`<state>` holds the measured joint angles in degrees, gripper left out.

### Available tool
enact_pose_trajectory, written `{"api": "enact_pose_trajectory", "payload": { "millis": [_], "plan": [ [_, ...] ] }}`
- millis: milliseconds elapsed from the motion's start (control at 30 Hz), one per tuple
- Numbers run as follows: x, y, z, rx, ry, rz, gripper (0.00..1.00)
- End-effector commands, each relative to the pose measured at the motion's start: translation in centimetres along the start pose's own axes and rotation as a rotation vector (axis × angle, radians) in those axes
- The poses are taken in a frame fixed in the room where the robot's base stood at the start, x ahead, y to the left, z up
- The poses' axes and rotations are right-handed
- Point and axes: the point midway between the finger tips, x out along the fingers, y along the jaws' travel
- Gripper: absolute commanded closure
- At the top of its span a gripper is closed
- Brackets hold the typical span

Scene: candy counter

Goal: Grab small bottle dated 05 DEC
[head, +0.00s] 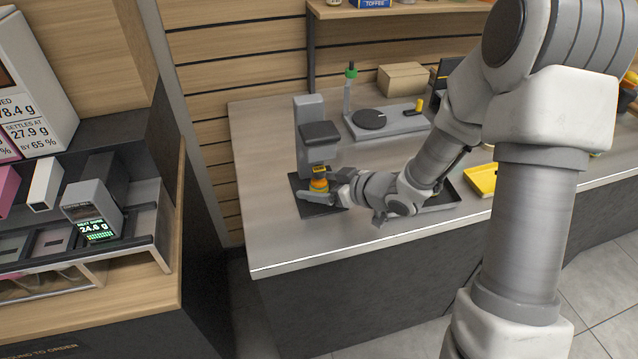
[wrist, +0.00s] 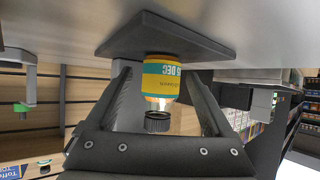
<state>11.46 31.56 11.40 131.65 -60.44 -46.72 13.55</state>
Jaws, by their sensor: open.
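The small bottle (wrist: 160,78) has a yellow and teal label with "5 DEC" readable upside down and a black cap. The wrist picture is inverted, and the bottle stands upright on a dark square plate (wrist: 165,40). My gripper (wrist: 160,98) is open, with one finger on each side of the bottle and a visible gap to both. In the head view my gripper (head: 322,193) reaches in from the right around the orange-yellow bottle (head: 319,184), under the head of a grey machine (head: 311,130). The bottle's far side is hidden.
The grey machine rises close behind and above the bottle. A grey station with a black disc (head: 369,119) and a green-topped post stands further back. A dark tray (head: 440,197) lies under my arm, and a yellow tray (head: 482,179) lies to the right. The counter's front left is clear.

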Motion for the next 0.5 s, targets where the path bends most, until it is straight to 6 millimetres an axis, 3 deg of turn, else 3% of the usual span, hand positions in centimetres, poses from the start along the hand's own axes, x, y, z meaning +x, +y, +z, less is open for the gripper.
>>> {"api": "enact_pose_trajectory", "payload": {
  "millis": [67, 500],
  "plan": [
    [-0.02, 0.00, 0.00, 0.000, 0.000, 0.000, 0.22],
    [-0.05, -0.01, 0.01, 0.000, 0.000, 0.000, 1.00]
  ]
}}
